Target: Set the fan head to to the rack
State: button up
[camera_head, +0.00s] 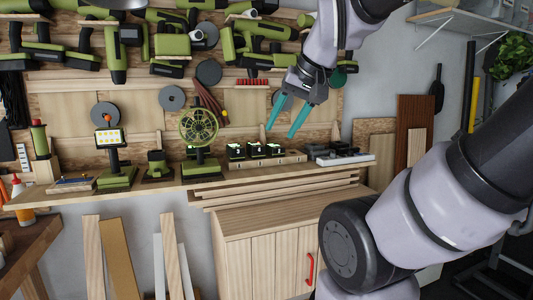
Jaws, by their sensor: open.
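The green fan head (199,126) is a round cage on a dark stand with a green base (200,168), standing upright on the wooden shelf. The wooden rack (60,105) is a wall panel above the shelf, hung with green power tools and discs. My gripper (281,118), with two teal fingers, is open and empty. In the picture it is to the right of the fan, above the row of small black boxes, and apart from the fan. Which spot on the rack is meant for the fan head I cannot tell.
A lit work lamp (111,140) and a small green device (157,166) stand left of the fan. A wooden cabinet (265,245) is below; boards lean at the lower left.

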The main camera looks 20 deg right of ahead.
aim_at(198, 125)
jog(key=k+l+u, duration=0.25)
jog(key=k+l, duration=0.3)
jog(key=l, duration=0.15)
jog(key=k+l+u, duration=0.25)
jog(key=k+l, duration=0.3)
jog(key=i+l, duration=0.3)
jog(key=i, duration=0.2)
jog(key=i+l+u, duration=0.1)
jog(key=i+l, duration=0.15)
jog(key=i, duration=0.2)
